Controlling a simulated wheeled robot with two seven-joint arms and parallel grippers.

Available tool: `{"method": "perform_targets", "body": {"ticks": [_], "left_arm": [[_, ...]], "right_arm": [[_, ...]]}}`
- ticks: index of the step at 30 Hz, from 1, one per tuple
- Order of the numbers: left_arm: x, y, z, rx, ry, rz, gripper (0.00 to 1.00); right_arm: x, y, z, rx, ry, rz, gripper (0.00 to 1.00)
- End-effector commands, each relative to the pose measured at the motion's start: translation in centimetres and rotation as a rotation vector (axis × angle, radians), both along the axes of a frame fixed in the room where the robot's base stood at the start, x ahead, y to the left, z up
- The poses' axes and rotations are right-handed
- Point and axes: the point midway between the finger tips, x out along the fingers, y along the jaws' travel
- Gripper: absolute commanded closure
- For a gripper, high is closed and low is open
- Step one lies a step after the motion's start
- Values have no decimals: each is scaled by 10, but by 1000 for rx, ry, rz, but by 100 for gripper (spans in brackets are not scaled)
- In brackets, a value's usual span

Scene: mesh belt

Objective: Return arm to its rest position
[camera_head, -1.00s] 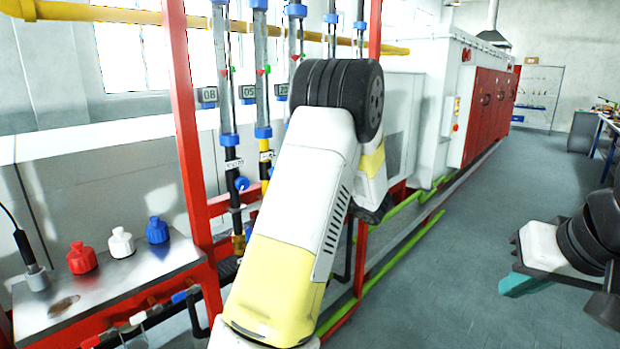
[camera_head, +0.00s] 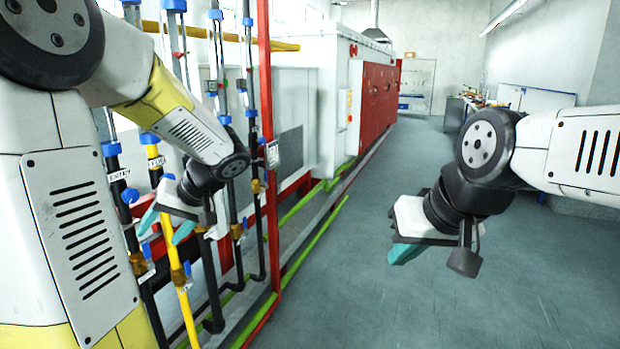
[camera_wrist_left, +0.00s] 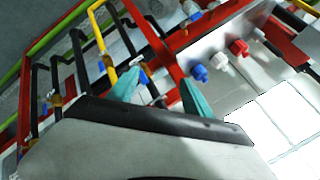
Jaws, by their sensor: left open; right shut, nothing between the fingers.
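My left arm reaches in from the left in the head view, with my left gripper (camera_head: 165,228) in front of the vertical pipes. Its two teal fingers are spread and empty. In the left wrist view the open fingers of my left gripper (camera_wrist_left: 160,92) show above the pipes and the red frame, with nothing between them. My right gripper (camera_head: 402,254) hangs over the open floor at the right, clear of everything. Its teal fingers look shut and empty, partly hidden by the gripper body.
Vertical pipes (camera_head: 247,140) with blue fittings stand behind my left gripper, beside a red post (camera_head: 268,120). A white and red machine (camera_head: 375,95) stands behind. The floor (camera_head: 400,310) is clear.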

Motion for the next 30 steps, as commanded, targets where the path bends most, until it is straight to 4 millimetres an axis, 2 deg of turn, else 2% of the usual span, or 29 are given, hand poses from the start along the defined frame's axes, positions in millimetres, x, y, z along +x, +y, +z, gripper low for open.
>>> {"method": "perform_targets", "body": {"ticks": [1,6,12,15,21,30], "left_arm": [[-21,-12,1,-101,11,-32,41],[-74,-69,3,-410,12,-224,41],[-113,-135,22,-640,-116,-493,41],[-123,-157,33,-689,-185,-594,41],[-131,-176,43,-720,-251,-685,41],[-131,-177,43,-721,-252,-690,41]], "right_arm": [[0,0,0,0,0,0,100],[0,0,0,0,0,0,100],[0,0,0,0,0,0,100],[0,0,0,0,0,0,100],[0,0,0,0,0,0,100],[0,0,0,0,0,0,100]]}}
